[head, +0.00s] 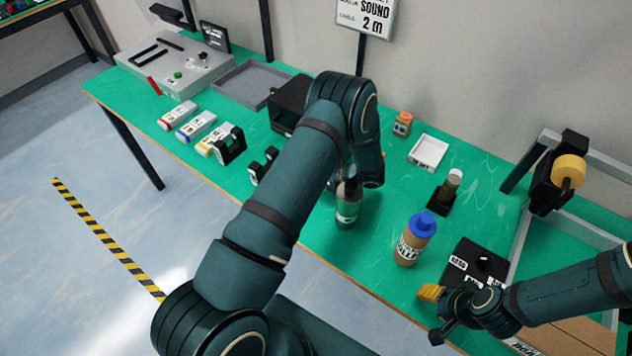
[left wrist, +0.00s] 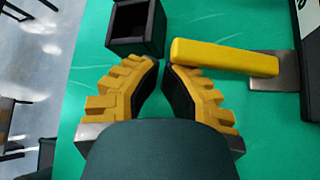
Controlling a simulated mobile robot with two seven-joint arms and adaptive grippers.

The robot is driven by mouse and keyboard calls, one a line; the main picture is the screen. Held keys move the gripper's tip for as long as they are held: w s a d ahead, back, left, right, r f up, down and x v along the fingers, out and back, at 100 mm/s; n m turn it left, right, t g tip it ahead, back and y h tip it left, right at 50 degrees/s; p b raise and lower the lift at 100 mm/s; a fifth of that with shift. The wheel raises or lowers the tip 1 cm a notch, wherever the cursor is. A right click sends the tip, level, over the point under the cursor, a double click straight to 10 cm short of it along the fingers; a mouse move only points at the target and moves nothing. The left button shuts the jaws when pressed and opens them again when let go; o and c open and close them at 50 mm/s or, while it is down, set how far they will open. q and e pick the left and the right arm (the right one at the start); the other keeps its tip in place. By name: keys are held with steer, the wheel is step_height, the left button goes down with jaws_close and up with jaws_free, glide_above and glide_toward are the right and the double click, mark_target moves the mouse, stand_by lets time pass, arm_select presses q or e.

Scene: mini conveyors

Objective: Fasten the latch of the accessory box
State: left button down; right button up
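A dark box (head: 288,105) sits at the middle back of the green table, partly behind my left arm; I take it for the accessory box. In the left wrist view a smooth yellow lever (left wrist: 225,57), likely its latch, sticks out on a grey metal plate (left wrist: 273,72) from a dark body at the right edge. My left gripper (left wrist: 161,64) has a narrow gap between its yellow fingers, with nothing between them; its right fingertip is close to the lever's free end. Contact is unclear. The head view hides this gripper. My right gripper (head: 431,292) is low at the right, its opening unclear.
A small open black holder (left wrist: 136,27) stands just beyond the left fingertips. A grey-green bottle (head: 347,206), a blue-capped bottle (head: 412,240) and a black labelled box (head: 470,262) stand to the right. White labelled packs (head: 196,126) lie left. The front edge is close.

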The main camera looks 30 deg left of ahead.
arm_select(q)
steer(key=shift+r, duration=0.25)
steer(key=shift+w+r, duration=0.35)
steer(key=shift+r, duration=0.35)
steer(key=shift+w+r, duration=0.3)
steer(key=shift+r, duration=0.35)
arm_select(e)
steer(key=shift+f, duration=0.2)
arm_select(q)
steer(key=shift+w+d+r, duration=0.1)
steer(key=shift+w+r, duration=0.55)
steer(key=shift+r, duration=0.2)
steer(key=shift+w+r, duration=0.45)
steer(key=shift+w, duration=0.05)
arm_select(e)
steer(key=shift+w+f, duration=0.1)
steer(key=shift+w, duration=0.1)
arm_select(q)
steer(key=shift+w+d+r+b, duration=0.1)
steer(key=shift+w+r+b, duration=0.3)
steer(key=shift+w, duration=0.6)
arm_select(e)
steer(key=shift+w, duration=0.5)
arm_select(q)
steer(key=shift+w+r, duration=0.25)
